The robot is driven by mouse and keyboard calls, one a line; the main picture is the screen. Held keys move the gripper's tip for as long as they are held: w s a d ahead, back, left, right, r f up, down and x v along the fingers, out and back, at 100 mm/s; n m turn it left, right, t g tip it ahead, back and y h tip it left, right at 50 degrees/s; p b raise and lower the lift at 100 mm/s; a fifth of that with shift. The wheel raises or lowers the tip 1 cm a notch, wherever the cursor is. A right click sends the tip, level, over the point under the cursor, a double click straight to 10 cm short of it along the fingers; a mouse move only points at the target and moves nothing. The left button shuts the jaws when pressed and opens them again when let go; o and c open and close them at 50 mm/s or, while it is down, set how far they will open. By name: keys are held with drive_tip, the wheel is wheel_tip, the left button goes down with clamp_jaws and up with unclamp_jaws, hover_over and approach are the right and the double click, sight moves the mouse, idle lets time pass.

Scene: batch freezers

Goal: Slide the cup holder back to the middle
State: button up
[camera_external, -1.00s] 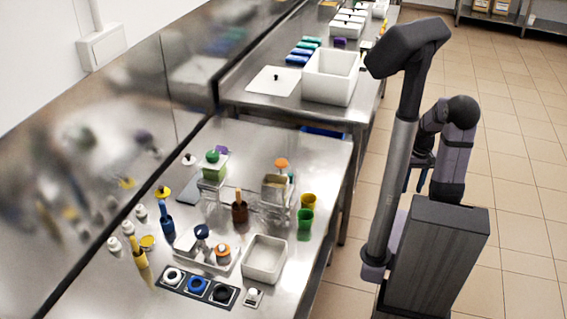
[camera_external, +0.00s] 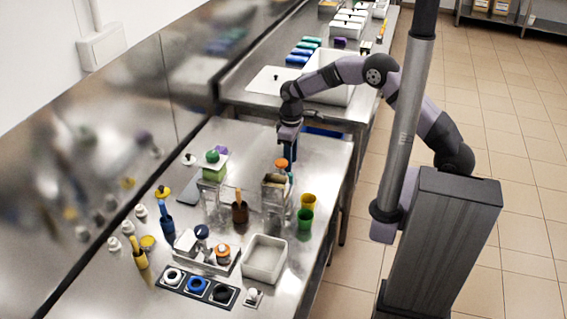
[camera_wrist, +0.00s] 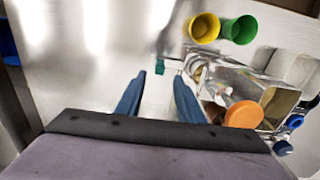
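A yellow cup (camera_external: 308,201) and a green cup (camera_external: 305,220) stand near the right edge of the front steel table. The wrist view shows the yellow cup (camera_wrist: 203,27) and green cup (camera_wrist: 238,30) beyond my fingers. I cannot tell for sure which piece is the cup holder. A clear box (camera_external: 274,190) with an orange knob (camera_external: 281,164) stands just left of the cups. My gripper (camera_external: 290,152) points down at the far side of this box. In the wrist view my gripper (camera_wrist: 158,95) has its blue fingers apart, with nothing held. The box (camera_wrist: 255,88) is right of them.
A second clear dispenser with a green knob (camera_external: 212,156) and a brown jar (camera_external: 240,213) stand to the left. A white bin (camera_external: 265,260) and a black tray with rings (camera_external: 211,290) are nearer. The table's far end is mostly clear.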

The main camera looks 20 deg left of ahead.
sight(290, 174)
drive_tip(key=shift+f+p, duration=1.4)
drive_tip(key=shift+f, duration=2.3)
clamp_jaws()
